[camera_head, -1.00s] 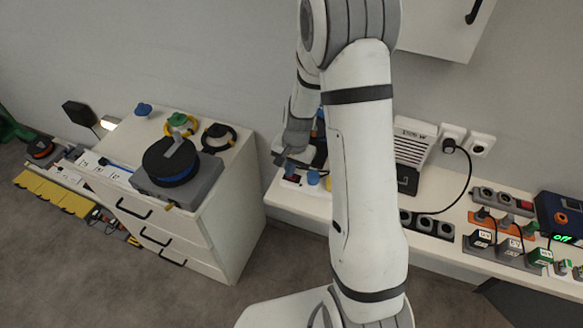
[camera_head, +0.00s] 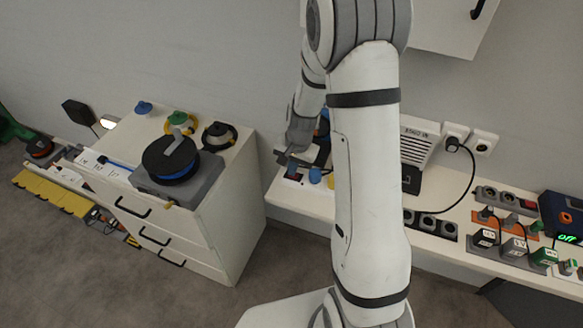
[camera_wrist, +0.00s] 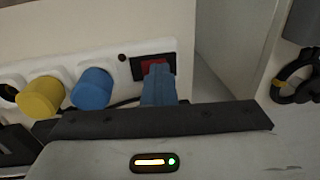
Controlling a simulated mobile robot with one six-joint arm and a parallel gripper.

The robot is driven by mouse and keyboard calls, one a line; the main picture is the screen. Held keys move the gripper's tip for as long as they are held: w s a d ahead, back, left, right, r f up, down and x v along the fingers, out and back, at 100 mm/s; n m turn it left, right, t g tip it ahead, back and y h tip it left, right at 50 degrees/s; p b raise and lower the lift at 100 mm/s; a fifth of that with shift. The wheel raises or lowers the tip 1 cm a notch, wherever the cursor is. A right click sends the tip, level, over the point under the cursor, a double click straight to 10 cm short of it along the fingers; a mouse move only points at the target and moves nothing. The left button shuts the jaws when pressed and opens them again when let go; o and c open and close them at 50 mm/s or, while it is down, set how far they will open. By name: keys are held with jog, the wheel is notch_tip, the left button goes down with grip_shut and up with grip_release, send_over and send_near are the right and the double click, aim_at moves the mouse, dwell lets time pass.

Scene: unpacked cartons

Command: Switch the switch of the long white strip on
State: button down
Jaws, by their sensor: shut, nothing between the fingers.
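The long white strip (camera_wrist: 85,62) crosses the left of the wrist view, with a yellow plug (camera_wrist: 41,97) and a blue plug (camera_wrist: 91,89) in its sockets. Its red switch (camera_wrist: 152,66) sits in a black frame at the strip's right end. My gripper (camera_wrist: 158,72) is shut and empty, its tips in front of the switch and hiding its lower part. I cannot tell whether they touch it or which way the switch is tilted. In the head view my gripper (camera_head: 283,158) is just above the strip's left end, by the blue plug (camera_head: 315,175).
A drawer cabinet (camera_head: 230,215) stands left of the bench, with a gap between. A black cable (camera_wrist: 125,103) runs behind my fingers. Other power strips (camera_head: 430,226) and a blue device with a green display (camera_head: 562,217) lie to the right on the bench.

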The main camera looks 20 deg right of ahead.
aim_at(297, 176)
jog(key=shift+s+d+f, duration=0.4)
jog(key=shift+s+f, duration=0.05)
jog(key=shift+s, duration=0.1)
jog(key=shift+r, duration=0.25)
notch_tip(297, 176, up, 14)
jog(key=d+p, duration=0.1)
jog(key=p, duration=0.1)
jog(key=shift+s+d, duration=0.15)
jog(key=shift+s, duration=0.1)
jog(key=shift+w+a+r+b, duration=0.25)
jog(key=shift+w+a+b, duration=0.2)
jog(key=shift+b, duration=0.7)
